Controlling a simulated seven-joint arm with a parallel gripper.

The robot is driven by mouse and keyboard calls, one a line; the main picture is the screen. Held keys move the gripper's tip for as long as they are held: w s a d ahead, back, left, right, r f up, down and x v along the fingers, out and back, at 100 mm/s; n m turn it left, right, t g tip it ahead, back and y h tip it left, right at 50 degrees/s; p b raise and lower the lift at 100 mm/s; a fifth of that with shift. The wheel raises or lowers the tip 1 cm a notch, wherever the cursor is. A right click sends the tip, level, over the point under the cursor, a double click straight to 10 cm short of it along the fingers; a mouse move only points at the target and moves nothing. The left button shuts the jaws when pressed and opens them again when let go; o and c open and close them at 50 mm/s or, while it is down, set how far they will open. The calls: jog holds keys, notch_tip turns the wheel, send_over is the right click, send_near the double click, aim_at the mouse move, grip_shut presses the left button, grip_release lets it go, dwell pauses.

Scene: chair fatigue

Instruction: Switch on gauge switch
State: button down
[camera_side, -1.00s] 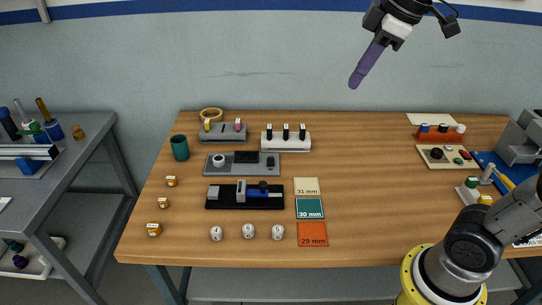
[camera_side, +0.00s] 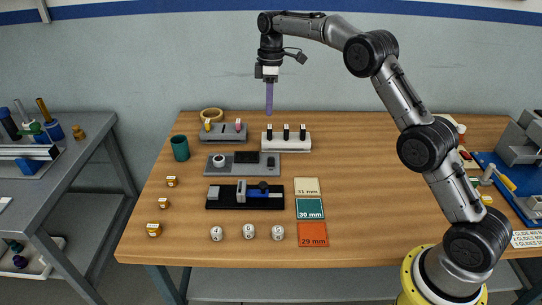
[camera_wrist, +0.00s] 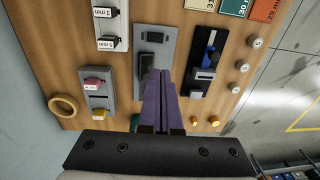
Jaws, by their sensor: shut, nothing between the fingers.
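The grey gauge panel (camera_side: 243,173) lies on the table, left of centre. It carries a dark display (camera_side: 246,157), a round white knob (camera_side: 218,160) on its left and a small dark switch-like part (camera_side: 271,163) on its right. In the wrist view the panel (camera_wrist: 140,85) is partly covered by my fingers; the dark switch-like part (camera_wrist: 155,37) shows beyond their tips, and the knob is hidden. Whether the switch is on or off cannot be told. My gripper (camera_side: 269,113) has long purple fingers pointing down, shut and empty, high above the table; they also show in the wrist view (camera_wrist: 160,73).
A black slide fixture (camera_side: 225,203) with a blue part lies in front of the panel. A white stand with black pieces (camera_side: 287,148) and a grey block with coloured pieces (camera_side: 222,138) stand behind. A green cup (camera_side: 180,148) is left.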

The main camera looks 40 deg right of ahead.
aim_at(271, 164)
jog(key=shift+g, duration=0.3)
jog(key=f, duration=0.5)
jog(key=s+f, duration=0.1)
jog(key=f, duration=1.1)
jog(key=shift+s+a+f, duration=0.1)
jog(key=shift+s+a, duration=0.1)
jog(key=shift+a, duration=0.15)
